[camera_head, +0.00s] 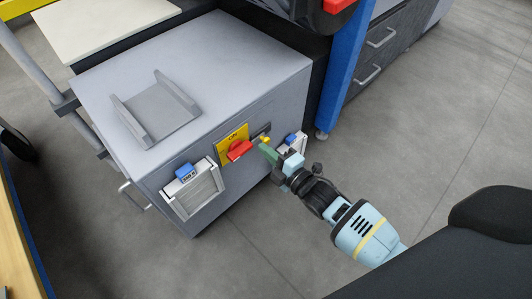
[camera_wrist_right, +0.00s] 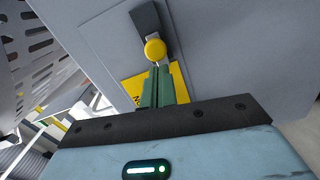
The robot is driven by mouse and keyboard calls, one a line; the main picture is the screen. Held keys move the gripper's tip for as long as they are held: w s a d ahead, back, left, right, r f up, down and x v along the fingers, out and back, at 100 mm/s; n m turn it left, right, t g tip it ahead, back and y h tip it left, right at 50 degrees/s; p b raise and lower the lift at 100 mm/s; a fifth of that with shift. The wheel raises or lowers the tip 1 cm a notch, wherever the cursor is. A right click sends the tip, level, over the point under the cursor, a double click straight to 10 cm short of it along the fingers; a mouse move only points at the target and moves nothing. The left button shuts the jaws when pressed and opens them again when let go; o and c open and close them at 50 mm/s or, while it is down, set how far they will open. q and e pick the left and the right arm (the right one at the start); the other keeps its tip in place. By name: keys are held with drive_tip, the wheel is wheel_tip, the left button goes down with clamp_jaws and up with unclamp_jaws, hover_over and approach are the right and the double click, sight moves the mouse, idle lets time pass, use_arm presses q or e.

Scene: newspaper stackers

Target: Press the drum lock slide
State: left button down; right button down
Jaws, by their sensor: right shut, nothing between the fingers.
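The drum lock slide shows as a dark strip (camera_wrist_right: 146,18) with a round yellow knob (camera_wrist_right: 155,48) on the front of a grey cabinet. In the head view the yellow knob (camera_head: 265,139) sits right of a red switch handle. My right gripper (camera_head: 265,149) is at the cabinet front, just by the knob. In the wrist view the green fingers of my right gripper (camera_wrist_right: 158,72) are shut together and empty, with their tips close below the knob. I cannot tell whether they touch it. My left gripper is not in view.
The grey cabinet (camera_head: 205,60) carries a grey bracket (camera_head: 156,112) on top. On its front are a red handle (camera_head: 240,150) on a yellow plate (camera_head: 226,140) and a vented box with a blue top (camera_head: 196,192). A blue post (camera_head: 345,75) stands to the right. The floor in front is clear.

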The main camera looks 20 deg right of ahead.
sight(264, 132)
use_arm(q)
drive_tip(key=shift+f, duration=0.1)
use_arm(e)
drive_tip(key=shift+w+d, duration=0.25)
drive_tip(key=shift+d, duration=0.4)
drive_tip(key=shift+w+d, duration=0.2)
drive_tip(key=shift+d, duration=0.5)
drive_tip(key=shift+w+d, duration=0.25)
drive_tip(key=shift+d, duration=0.4)
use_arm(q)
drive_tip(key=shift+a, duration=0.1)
